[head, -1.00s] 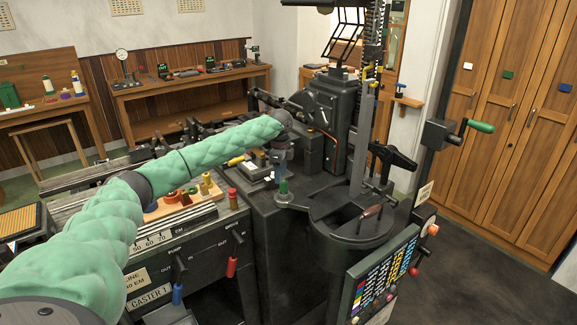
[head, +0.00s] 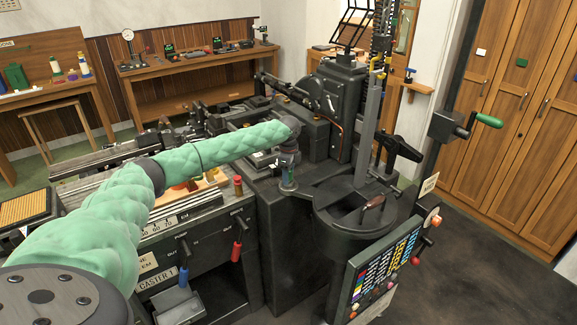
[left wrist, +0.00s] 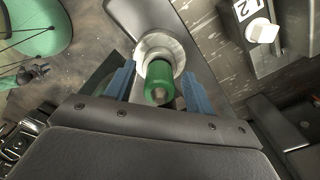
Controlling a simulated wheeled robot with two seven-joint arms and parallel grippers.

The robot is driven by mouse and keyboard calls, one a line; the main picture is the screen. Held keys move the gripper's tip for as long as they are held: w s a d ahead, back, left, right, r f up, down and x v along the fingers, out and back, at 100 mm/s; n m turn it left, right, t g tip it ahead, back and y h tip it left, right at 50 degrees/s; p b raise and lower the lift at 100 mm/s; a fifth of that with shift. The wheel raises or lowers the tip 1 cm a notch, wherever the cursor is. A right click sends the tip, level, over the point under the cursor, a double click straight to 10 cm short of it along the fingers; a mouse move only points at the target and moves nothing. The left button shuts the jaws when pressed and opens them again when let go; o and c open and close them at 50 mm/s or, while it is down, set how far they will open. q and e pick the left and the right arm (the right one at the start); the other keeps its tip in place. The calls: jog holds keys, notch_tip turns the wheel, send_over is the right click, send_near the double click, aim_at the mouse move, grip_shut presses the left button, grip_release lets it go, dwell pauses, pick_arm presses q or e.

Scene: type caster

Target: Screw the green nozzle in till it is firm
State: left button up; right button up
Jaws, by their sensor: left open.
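The green nozzle (left wrist: 159,84) stands in a round metal seat (left wrist: 172,45) in the left wrist view. Its silvery tip faces the camera. My left gripper (left wrist: 158,82) is open, with one blue finger on each side of the nozzle and a gap showing at both sides. In the head view the left gripper (head: 287,178) points down at the nozzle's place on the machine, and the nozzle is mostly hidden there. How deep the nozzle sits in its seat cannot be told. My right gripper is not in view.
The black caster machine (head: 290,245) stands around the gripper. A round dark pot (head: 352,215) lies just right of it, with an upright post behind. A colour-keyed panel (head: 385,265) juts out in front. A red-topped peg (head: 238,185) stands to the left.

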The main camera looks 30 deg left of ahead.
pick_arm(q)
jog(key=shift+f, duration=0.2)
jog(key=shift+c, duration=0.2)
jog(key=c, duration=0.7)
jog(key=o, duration=0.7)
jog(key=shift+o, duration=0.2)
jog(key=shift+r, duration=0.1)
